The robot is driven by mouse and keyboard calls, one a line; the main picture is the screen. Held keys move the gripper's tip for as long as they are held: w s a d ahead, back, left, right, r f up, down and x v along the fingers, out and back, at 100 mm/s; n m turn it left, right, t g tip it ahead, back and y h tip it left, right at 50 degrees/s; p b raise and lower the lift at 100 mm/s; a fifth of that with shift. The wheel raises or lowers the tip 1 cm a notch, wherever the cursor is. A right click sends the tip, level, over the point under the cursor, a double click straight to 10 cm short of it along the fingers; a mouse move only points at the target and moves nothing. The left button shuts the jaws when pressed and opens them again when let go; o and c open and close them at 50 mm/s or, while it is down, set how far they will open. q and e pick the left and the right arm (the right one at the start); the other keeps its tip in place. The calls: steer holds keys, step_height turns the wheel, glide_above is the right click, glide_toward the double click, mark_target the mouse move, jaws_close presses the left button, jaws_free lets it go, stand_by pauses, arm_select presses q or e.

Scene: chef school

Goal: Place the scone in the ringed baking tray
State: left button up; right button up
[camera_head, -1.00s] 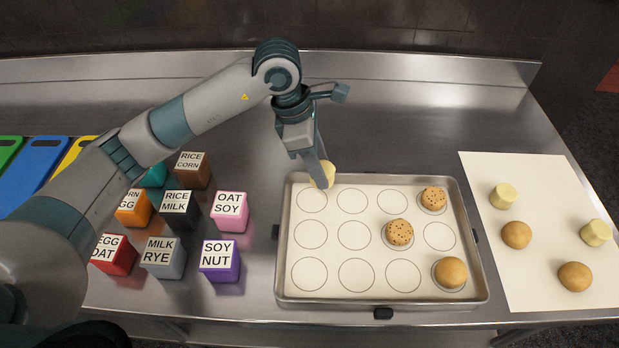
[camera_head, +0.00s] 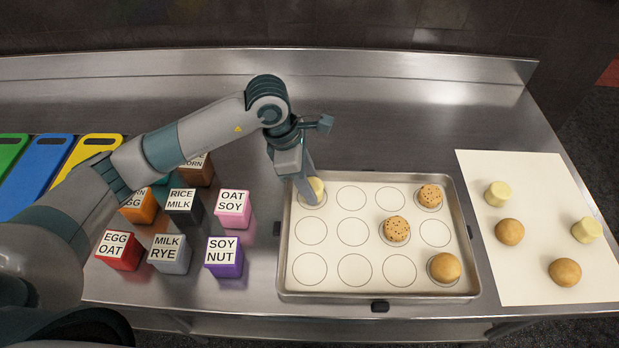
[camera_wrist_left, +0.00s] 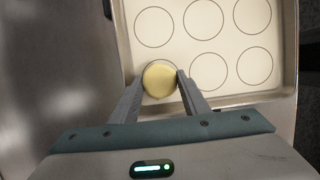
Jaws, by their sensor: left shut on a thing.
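The scone (camera_head: 317,189) is pale yellow and round. It is at the far left ring of the baking tray (camera_head: 380,296), partly hidden by my gripper. My left gripper (camera_head: 308,196) reaches down to it and is shut on it. In the left wrist view the scone (camera_wrist_left: 160,80) sits between the two fingertips (camera_wrist_left: 160,84), over a ring at the tray's edge. I cannot tell whether it touches the tray's paper. The tray also holds two speckled buns (camera_head: 430,195) (camera_head: 396,229) and a plain brown bun (camera_head: 444,267), each on a ring. My right gripper is out of view.
A white sheet (camera_head: 545,265) at the right bears two pale scones (camera_head: 498,194) (camera_head: 587,230) and two brown buns (camera_head: 510,232) (camera_head: 565,271). Several labelled cubes (camera_head: 223,257) stand left of the tray. Coloured boards (camera_head: 45,165) lie at the far left.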

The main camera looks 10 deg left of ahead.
arm_select(q)
steer(key=shift+f, duration=0.15)
steer(key=shift+f, duration=0.15)
steer(key=o, duration=1.1)
steer(key=shift+c, duration=0.2)
